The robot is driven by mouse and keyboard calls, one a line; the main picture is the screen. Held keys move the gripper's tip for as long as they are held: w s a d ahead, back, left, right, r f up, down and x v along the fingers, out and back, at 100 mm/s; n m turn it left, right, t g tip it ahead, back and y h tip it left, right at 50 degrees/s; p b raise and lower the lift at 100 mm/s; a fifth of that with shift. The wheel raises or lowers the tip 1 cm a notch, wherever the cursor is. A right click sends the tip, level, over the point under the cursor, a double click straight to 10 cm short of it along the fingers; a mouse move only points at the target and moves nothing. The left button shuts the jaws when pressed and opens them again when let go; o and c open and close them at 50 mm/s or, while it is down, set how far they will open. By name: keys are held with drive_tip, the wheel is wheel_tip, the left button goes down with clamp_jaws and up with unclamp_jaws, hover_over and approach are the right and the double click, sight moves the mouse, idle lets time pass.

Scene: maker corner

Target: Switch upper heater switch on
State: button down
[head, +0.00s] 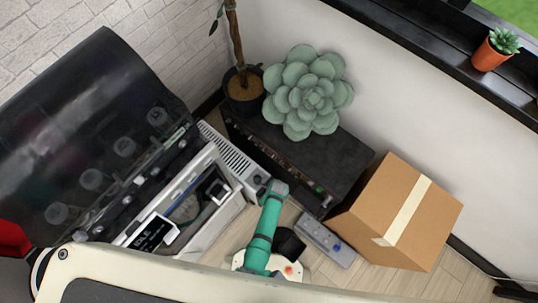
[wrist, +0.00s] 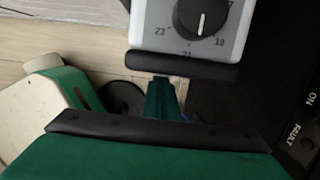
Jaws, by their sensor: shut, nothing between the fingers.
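The heater (head: 226,150) is a white slatted unit beside the black cabinet in the head view. The upper heater switch cannot be made out in either view. In the head view, my gripper (head: 276,189) is by the heater's lower right end. Contact cannot be told.
A black cabinet (head: 345,156) bearing a large succulent (head: 308,90) stands right of the heater. A grey power strip (head: 326,239) and a cardboard box (head: 389,214) are further right. An open light box (head: 217,217) with items inside is on the left.

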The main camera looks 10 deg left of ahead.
drive_tip(key=shift+a+r, duration=0.1)
drive_tip(key=shift+r, duration=0.45)
wheel_tip(320, 180, up, 11)
drive_tip(key=s+d, duration=0.1)
drive_tip(key=d, duration=0.1)
drive_tip(key=shift+f, duration=0.2)
drive_tip(key=shift+a+f, duration=0.1)
drive_tip(key=shift+a, duration=0.05)
idle(0.4)
